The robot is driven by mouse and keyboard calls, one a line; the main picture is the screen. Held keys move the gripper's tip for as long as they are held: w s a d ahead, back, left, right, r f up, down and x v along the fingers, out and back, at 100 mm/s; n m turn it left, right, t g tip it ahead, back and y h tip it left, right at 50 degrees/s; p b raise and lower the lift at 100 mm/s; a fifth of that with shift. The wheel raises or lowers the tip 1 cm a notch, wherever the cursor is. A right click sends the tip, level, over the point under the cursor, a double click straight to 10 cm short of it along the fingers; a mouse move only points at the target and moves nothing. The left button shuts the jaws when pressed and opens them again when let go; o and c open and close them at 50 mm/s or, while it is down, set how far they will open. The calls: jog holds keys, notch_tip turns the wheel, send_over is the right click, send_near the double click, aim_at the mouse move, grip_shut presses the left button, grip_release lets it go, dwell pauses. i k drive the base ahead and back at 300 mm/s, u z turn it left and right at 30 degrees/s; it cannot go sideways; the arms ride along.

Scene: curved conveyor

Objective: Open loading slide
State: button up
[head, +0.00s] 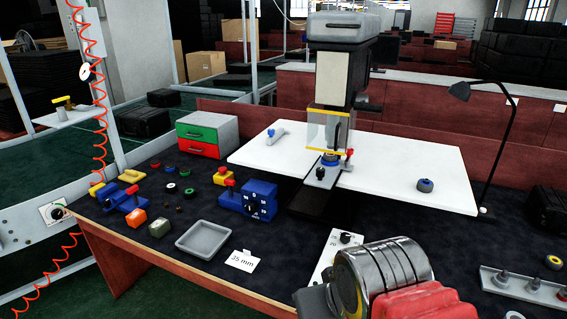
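A tall machine (333,78) with a grey top and dark column stands at the back centre. A clear guard (329,128) with yellow edges covers its front. Below the guard, a small grey slide-like plate (322,176) with a dark knob sits by a blue round part (330,158) and a red-knobbed lever (348,160). I cannot tell for certain whether this plate is the loading slide, or whether it is open. A silver and red part of my arm fills the bottom right, well in front of the machine. My gripper's fingers are not visible.
A white board (410,172) flanks the machine. On the dark bench are a blue block (262,199), a grey tray (203,239), a red-green drawer box (208,134) and a control plate (336,252). A black lamp (500,140) stands at right.

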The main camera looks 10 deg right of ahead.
aim_at(321, 176)
jog(key=u, duration=0.35)
jog(key=i, duration=1)
jog(key=u, duration=0.15)
